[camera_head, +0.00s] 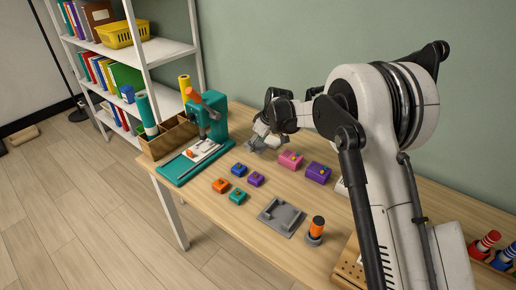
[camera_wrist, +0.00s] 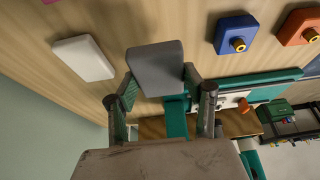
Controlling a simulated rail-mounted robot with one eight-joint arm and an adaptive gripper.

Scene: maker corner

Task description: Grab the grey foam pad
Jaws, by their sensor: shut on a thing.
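The grey foam pad (camera_wrist: 156,68) is a small rounded block between the two fingers of my gripper (camera_wrist: 160,90) in the wrist view. The fingers are shut on it, one on each side. In the head view my gripper (camera_head: 264,138) is over the back of the wooden table, right of the teal press. The pad is hard to make out there among the grey fingers. I cannot tell whether it is clear of the table top.
A white pad (camera_wrist: 83,58) lies beside my gripper. Small coloured blocks, including a pink one (camera_head: 291,159), lie nearby. A grey tray (camera_head: 282,217) and an orange-handled piece (camera_head: 316,229) are in front.

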